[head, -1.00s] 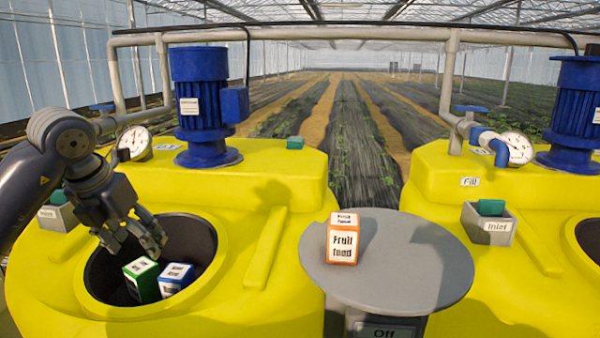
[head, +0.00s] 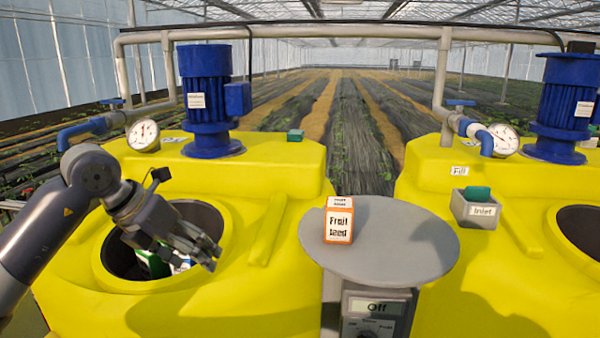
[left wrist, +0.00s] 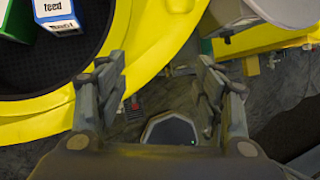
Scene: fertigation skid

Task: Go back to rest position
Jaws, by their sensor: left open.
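My left gripper (head: 208,252) is open and empty, above the right part of the left yellow tank's round opening (head: 122,258) in the head view. Its fingers also show in the left wrist view (left wrist: 165,90), with nothing between them. A green-and-white box (head: 155,265) and a blue-and-white box (head: 180,264) are inside the opening, partly hidden by my gripper. The blue-labelled box also shows in the left wrist view (left wrist: 57,12), apart from the fingers. My right gripper is not in view.
An orange-and-white "Fruit feed" box (head: 339,222) stands on the round grey table (head: 400,250). Below it is a control box (head: 376,312) reading "Off". A second yellow tank (head: 480,270) stands at right.

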